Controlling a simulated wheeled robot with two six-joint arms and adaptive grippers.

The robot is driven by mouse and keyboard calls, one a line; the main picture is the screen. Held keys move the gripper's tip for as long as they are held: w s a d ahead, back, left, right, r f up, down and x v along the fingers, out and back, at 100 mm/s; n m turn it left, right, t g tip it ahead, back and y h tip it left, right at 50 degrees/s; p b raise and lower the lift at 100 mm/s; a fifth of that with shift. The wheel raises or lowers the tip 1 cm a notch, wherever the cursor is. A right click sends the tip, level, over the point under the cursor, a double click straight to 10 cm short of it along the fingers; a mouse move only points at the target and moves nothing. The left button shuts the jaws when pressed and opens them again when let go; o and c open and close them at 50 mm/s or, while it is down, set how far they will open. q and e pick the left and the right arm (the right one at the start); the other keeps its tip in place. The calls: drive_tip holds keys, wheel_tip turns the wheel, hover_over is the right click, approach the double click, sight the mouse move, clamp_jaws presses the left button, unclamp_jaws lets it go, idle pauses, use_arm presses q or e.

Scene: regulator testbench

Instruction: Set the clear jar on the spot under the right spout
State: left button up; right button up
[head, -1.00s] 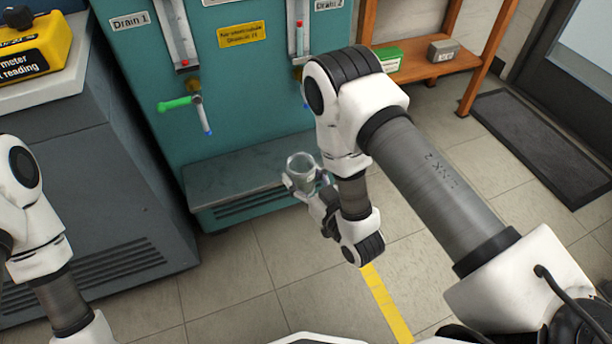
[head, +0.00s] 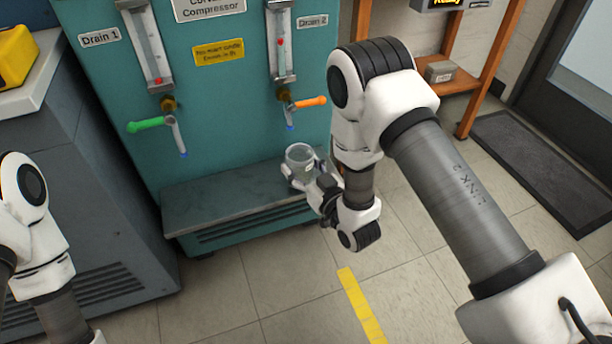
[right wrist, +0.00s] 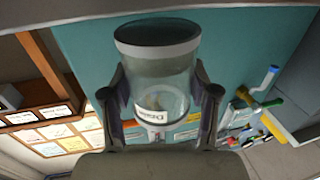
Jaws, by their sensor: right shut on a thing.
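The clear jar (head: 300,158) is held upright by my right gripper (head: 304,177) near the right end of the teal machine's grey ledge (head: 215,194). My right gripper is shut on the jar, with one finger on each side in the right wrist view (right wrist: 160,98). The jar (right wrist: 158,75) has a pale label there. The right spout (head: 289,119), with an orange handle (head: 308,102), is above and slightly left of the jar in the head view. I cannot tell whether the jar touches the ledge. No marked spot is visible. My left gripper is out of view.
A left spout (head: 179,142) with a green handle (head: 147,124) hangs over the ledge's left part, which is bare. A dark grey cabinet (head: 60,190) stands at left. A wooden shelf (head: 465,82) and dark mat (head: 540,165) are at right.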

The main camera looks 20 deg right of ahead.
sight(294, 158)
drive_tip(key=w, duration=0.3)
drive_tip(key=shift+f+b, duration=0.2)
drive_tip(key=shift+b, duration=0.1)
drive_tip(key=shift+w+a+f, duration=0.1)
drive_tip(key=shift+w+f, duration=0.15)
drive_tip(key=shift+w, duration=0.75)
drive_tip(key=shift+f+b, duration=0.4)
drive_tip(key=o, duration=1.4)
drive_tip(key=shift+c, duration=0.2)
drive_tip(key=v, duration=1.2)
